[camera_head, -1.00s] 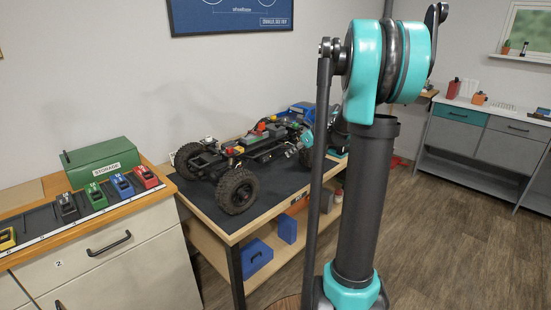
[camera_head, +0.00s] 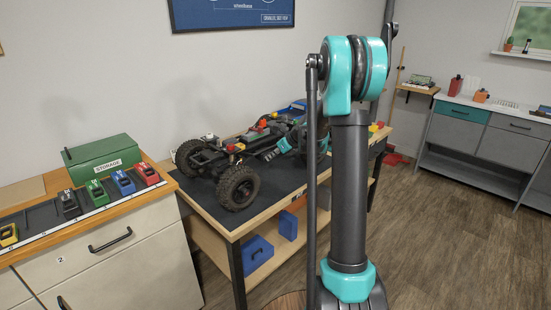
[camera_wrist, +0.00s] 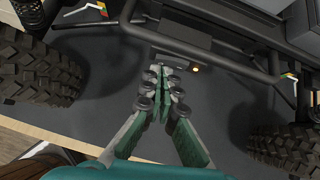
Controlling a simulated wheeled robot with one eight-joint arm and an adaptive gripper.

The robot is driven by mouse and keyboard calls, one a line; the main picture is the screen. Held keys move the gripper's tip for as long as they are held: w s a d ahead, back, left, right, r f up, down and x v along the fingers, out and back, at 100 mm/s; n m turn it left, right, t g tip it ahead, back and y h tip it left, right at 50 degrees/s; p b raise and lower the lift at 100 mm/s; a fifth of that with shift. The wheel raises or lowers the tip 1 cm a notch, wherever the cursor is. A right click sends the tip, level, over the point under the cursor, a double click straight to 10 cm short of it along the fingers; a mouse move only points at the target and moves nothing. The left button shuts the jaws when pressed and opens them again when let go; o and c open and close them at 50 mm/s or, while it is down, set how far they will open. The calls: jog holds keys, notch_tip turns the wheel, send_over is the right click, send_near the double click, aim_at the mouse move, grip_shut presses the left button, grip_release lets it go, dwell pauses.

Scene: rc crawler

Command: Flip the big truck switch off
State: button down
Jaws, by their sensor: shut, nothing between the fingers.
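The big truck (camera_head: 210,157) stands on the dark mat of the workbench in the head view, with its large black wheels and open chassis showing. In the wrist view its tube bumper (camera_wrist: 225,58) and two big tyres (camera_wrist: 40,68) are close. A small dark block (camera_wrist: 182,45) and a small lit orange spot (camera_wrist: 195,69) show by the bumper. I cannot make out clearly which part is the switch. My gripper (camera_wrist: 165,78) is shut and empty, its fingertips pointing at the bumper's middle. In the head view my gripper (camera_head: 268,155) is beside the truck, partly hidden by my arm.
The workbench (camera_head: 228,238) has a wooden edge and blue boxes (camera_head: 257,252) on its lower shelf. A green storage box (camera_head: 103,160) and several small coloured devices (camera_head: 123,183) stand on the left cabinet. Open floor (camera_head: 450,240) lies to the right.

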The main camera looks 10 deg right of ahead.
jog(key=shift+w+a, duration=0.1)
jog(key=shift+w+a, duration=0.1)
jog(key=shift+a, duration=0.05)
dwell(0.3)
jog(key=shift+w+d, duration=0.35)
jog(key=shift+d, duration=0.35)
